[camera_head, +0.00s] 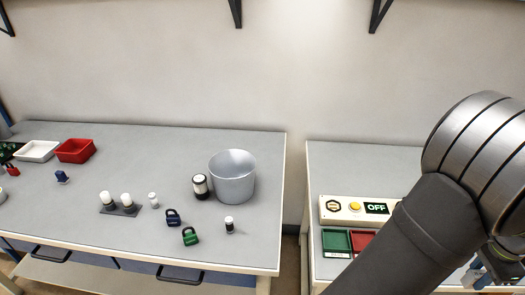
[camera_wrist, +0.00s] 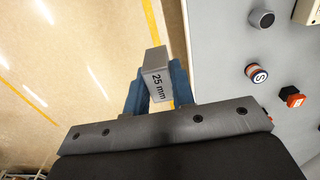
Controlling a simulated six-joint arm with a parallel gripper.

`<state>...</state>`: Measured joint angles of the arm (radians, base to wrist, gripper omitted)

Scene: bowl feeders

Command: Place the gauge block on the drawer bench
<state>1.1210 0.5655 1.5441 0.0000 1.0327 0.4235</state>
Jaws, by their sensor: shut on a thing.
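The gauge block (camera_wrist: 155,83), a grey block marked "25 mm", is held between the two blue fingers of my gripper (camera_wrist: 158,88) in the wrist view. In that view the block is over the floor, beside a grey bench surface. The drawer bench (camera_head: 100,236) is on the left in the head view, with a grey top and blue drawers below. My gripper is partly visible at the lower right edge of the head view, far from the drawer bench; the block cannot be made out there.
On the drawer bench stand a metal bucket (camera_head: 233,180), a dark jar (camera_head: 201,187), padlocks (camera_head: 190,236), a red tray (camera_head: 76,150) and a white tray (camera_head: 38,151). A gap separates it from the right bench (camera_head: 345,165), which carries an OFF panel (camera_head: 350,209). The drawer bench's back middle is clear.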

